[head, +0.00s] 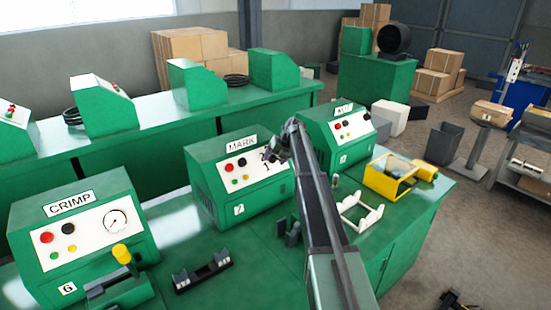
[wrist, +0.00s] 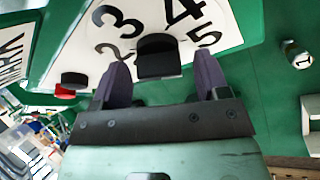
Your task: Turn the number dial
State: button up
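The number dial (wrist: 125,15) is a white panel with black numerals around a black knob (wrist: 157,55); 2, 3, 4 and 5 show in the wrist view. It is on the green MARK machine (head: 205,175), whose panel is partly hidden by my arm in the head view. My gripper (wrist: 162,80) is open, with one dark finger on each side of the knob and a small gap visible on both sides. In the head view my gripper (head: 275,152) is at the right part of the MARK panel.
Black (wrist: 75,78) and red (wrist: 65,92) buttons are left of my fingers. The CRIMP machine (head: 85,220) stands left and another green machine (head: 340,140) right. A white cradle (head: 358,215) and a yellow fixture (head: 392,178) are on the green bench at right.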

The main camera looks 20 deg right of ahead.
jog(key=p+v, duration=0.9)
jog(key=v, duration=0.1)
jog(key=shift+r, duration=0.35)
jog(key=shift+s+d, duration=0.1)
jog(key=shift+s, duration=0.05)
